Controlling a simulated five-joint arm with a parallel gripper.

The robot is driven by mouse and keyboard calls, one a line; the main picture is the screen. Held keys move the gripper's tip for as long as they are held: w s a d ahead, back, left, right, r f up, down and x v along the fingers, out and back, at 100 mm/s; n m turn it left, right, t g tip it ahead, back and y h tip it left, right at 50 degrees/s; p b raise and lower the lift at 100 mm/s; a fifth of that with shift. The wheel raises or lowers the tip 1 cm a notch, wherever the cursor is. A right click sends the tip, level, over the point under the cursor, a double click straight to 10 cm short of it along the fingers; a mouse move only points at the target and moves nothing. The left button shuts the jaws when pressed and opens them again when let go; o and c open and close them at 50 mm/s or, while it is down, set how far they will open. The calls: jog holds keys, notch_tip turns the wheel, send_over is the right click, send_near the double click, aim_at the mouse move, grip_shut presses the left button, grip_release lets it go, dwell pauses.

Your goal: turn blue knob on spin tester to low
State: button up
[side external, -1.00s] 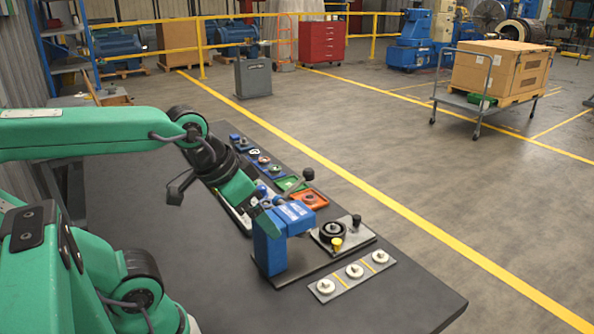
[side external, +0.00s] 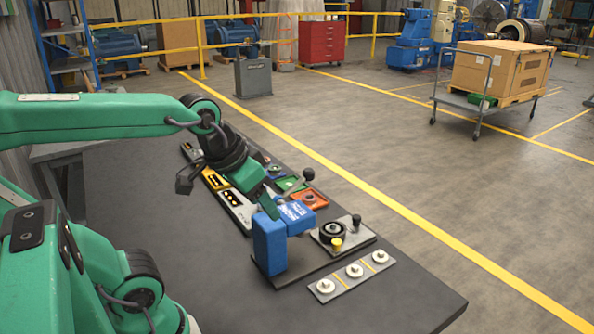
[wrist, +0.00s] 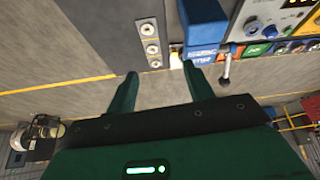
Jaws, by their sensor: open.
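In the wrist view, a light grey panel with a small display stands at the top right. It looks like the spin tester (wrist: 272,16), partly cut off by the picture edge. A blue round knob (wrist: 253,28) sits on its face. My gripper (wrist: 165,72) is open, with two dark green fingers apart and nothing between them. The knob lies to the right of both fingers, apart from them. In the side external view, my gripper (side external: 273,206) is just behind the blue upright device (side external: 270,245), and its fingertips are mostly hidden. I cannot make out the blue knob there.
A black ball-topped lever (side external: 308,175) stands close to my gripper. Orange (side external: 309,198) and green tiles lie beside it. A black rotor fixture (side external: 331,233) and a strip with three white discs (side external: 353,271) are at the front right. The near bench top is clear.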

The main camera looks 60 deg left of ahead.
jog(key=w+a+n+g, duration=0.3)
jog(key=w+a+n, duration=0.6)
jog(key=w+a, duration=0.75)
jog(key=a+f+n, duration=0.2)
jog(key=a+f, duration=0.2)
jog(key=a, duration=0.3)
jog(key=w+a+f+n+g, duration=0.1)
jog(key=a+f+n, duration=0.2)
jog(key=a, duration=0.3)
jog(key=w+a+f+n+g, duration=0.1)
jog(key=a+f+n, duration=0.2)
jog(key=a+f, duration=0.3)
jog(key=shift+w+a, duration=0.2)
jog(key=shift+a, duration=0.65)
jog(key=shift+a+f, duration=0.3)
jog(key=shift+a, duration=0.15)
jog(key=shift+f, duration=0.1)
jog(key=shift+f, duration=3.8)
